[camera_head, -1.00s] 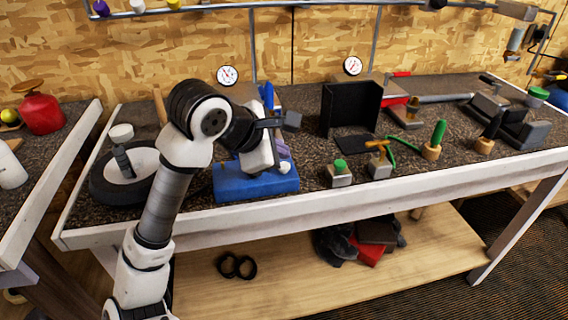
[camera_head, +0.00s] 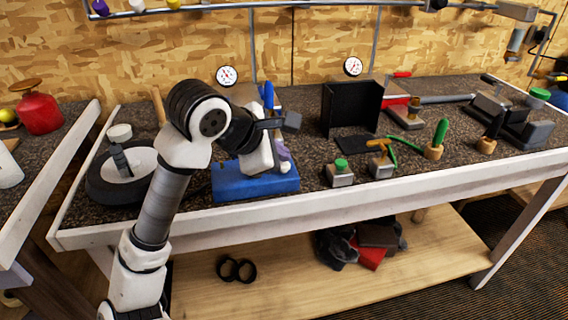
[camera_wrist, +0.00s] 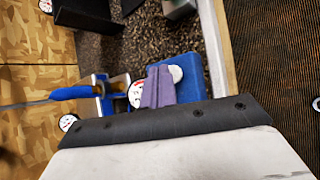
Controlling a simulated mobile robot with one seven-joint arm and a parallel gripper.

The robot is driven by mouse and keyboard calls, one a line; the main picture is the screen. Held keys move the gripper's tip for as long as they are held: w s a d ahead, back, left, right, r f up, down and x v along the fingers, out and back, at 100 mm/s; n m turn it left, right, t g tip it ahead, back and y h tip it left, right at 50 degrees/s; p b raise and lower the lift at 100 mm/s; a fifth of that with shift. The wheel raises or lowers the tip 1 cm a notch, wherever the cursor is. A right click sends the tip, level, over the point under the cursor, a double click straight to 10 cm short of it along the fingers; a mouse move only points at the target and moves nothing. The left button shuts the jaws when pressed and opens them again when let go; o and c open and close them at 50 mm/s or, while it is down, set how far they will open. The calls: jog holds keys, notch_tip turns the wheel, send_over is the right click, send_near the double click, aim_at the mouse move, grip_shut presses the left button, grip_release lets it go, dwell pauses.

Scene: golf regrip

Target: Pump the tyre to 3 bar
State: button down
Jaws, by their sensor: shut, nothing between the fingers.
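The tyre (camera_head: 98,188) lies flat on its rim at the left end of the bench. A blue pump base (camera_head: 232,188) sits to its right near the front edge; it also shows in the wrist view (camera_wrist: 190,78). On it are a white knob (camera_wrist: 176,73) and a small dial with a red mark (camera_wrist: 135,93), partly covered by my fingers; its reading is too small to tell. A blue handle (camera_wrist: 72,93) stands at the back of the base.
A black box (camera_head: 350,108), a green-topped block (camera_head: 341,175), green-handled tools (camera_head: 438,138) and a vise (camera_head: 500,112) stand to the right. Bare bench top lies along the front edge at right.

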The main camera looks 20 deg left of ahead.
jog(key=shift+f+b, duration=0.5)
jog(key=shift+b, duration=0.25)
dwell(0.5)
jog(key=shift+r, duration=0.15)
dwell(3.4)
jog(key=shift+r+p, duration=0.3)
jog(key=shift+r, duration=0.5)
jog(key=shift+r+p, duration=1.15)
jog(key=shift+r, duration=1.35)
